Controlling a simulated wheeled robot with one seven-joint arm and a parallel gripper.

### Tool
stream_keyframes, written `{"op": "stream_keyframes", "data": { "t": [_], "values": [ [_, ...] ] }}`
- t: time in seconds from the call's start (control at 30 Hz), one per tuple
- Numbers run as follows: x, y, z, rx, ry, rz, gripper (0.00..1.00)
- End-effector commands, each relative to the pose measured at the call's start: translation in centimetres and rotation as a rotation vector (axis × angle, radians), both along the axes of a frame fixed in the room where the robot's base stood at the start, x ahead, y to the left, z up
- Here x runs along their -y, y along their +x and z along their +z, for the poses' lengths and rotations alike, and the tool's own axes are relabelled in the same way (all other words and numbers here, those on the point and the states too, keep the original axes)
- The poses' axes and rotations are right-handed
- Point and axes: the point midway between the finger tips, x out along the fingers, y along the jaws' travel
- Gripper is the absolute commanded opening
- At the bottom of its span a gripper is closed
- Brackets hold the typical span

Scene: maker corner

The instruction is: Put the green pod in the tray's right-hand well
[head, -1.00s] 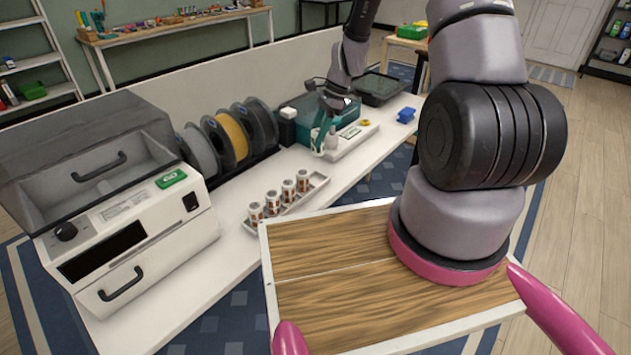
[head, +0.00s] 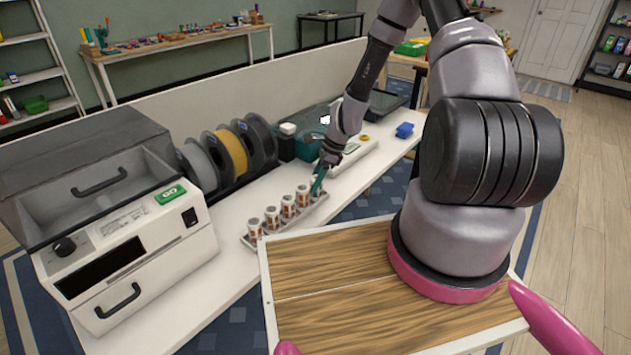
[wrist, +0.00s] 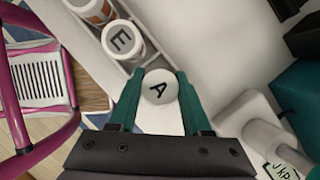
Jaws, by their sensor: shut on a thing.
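My gripper (head: 318,190) is at the right end of the pod tray (head: 250,243) in the head view. In the wrist view my gripper (wrist: 160,95) has its teal fingers shut on a pod with a pale lid marked A (wrist: 160,86). The pod's side is hidden, so I cannot see whether it is green. A white and brown pod marked E (wrist: 122,40) stands in the tray beside it. Several such pods (head: 271,217) stand in a row in the tray. I cannot tell whether the held pod touches the tray floor.
A white machine with a green GO button (head: 170,194) stands left, with filament spools (head: 231,150) behind the tray. A pale device (head: 352,152) and a blue item (head: 404,130) lie to the right.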

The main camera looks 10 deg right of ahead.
Motion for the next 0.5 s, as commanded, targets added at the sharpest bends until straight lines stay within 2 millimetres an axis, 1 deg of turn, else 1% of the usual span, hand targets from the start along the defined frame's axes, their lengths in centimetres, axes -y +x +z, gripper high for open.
{"op": "stream_keyframes", "data": {
  "t": [0.33, 0.37, 0.4, 0.43, 0.5],
  "values": [
    [0.01, 0.04, -0.27, 0.001, 0.000, 0.001, 0.00],
    [0.03, 0.06, -0.22, 0.001, 0.000, 0.001, 0.60],
    [0.02, 0.06, -0.21, 0.001, 0.000, 0.001, 0.75],
    [0.02, 0.05, -0.21, 0.001, 0.000, 0.001, 0.78],
    [0.02, 0.05, -0.21, 0.001, 0.000, 0.001, 0.78]
  ]
}}
